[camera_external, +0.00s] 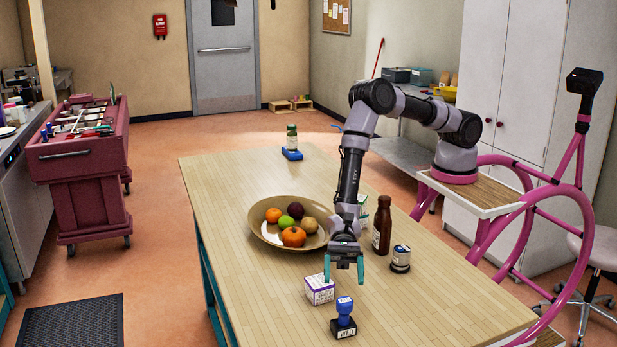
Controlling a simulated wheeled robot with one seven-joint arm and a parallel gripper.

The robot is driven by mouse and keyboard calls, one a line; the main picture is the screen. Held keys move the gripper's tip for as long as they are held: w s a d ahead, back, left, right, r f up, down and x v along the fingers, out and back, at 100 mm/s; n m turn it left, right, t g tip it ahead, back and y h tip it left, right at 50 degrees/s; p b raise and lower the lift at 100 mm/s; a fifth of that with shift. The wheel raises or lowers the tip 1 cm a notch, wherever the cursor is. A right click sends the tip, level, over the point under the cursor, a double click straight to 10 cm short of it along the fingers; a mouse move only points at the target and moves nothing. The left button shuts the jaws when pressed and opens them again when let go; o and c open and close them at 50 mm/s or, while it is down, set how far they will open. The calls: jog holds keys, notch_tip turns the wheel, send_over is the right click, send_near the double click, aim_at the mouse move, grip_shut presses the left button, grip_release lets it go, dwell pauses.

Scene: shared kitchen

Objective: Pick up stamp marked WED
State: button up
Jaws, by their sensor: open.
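A stamp (344,318) with a blue handle and a black base stands upright near the front edge of the wooden table (270,185). My gripper (344,268) points down above the table, behind the stamp in the picture. Its two teal fingers are apart with nothing between them. A small white and purple box (319,290) stands just left of the stamp, below the left finger.
A bowl of fruit (262,232) sits left of my arm. A brown bottle (382,226) and a small dark container with a pale label (400,259) stand to the right.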

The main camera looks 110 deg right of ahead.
aim_at(344, 307)
jog(key=shift+m+t, duration=0.3)
jog(key=a, duration=0.1)
jog(key=w+a+f, duration=0.1)
jog(key=a, duration=0.1)
jog(key=w+a, duration=0.1)
jog(key=shift+w+a+f, duration=0.15)
jog(key=shift+w+f, duration=0.05)
jog(key=shift+w, duration=0.05)
jog(key=shift+s+f+x, duration=0.1)
jog(key=shift+x, duration=1.45)
jog(key=shift+s+f+x, duration=0.1)
jog(key=shift+f+x, duration=0.05)
jog(key=shift+x, duration=1.35)
jog(key=shift+a, duration=0.1)
grip_shut()
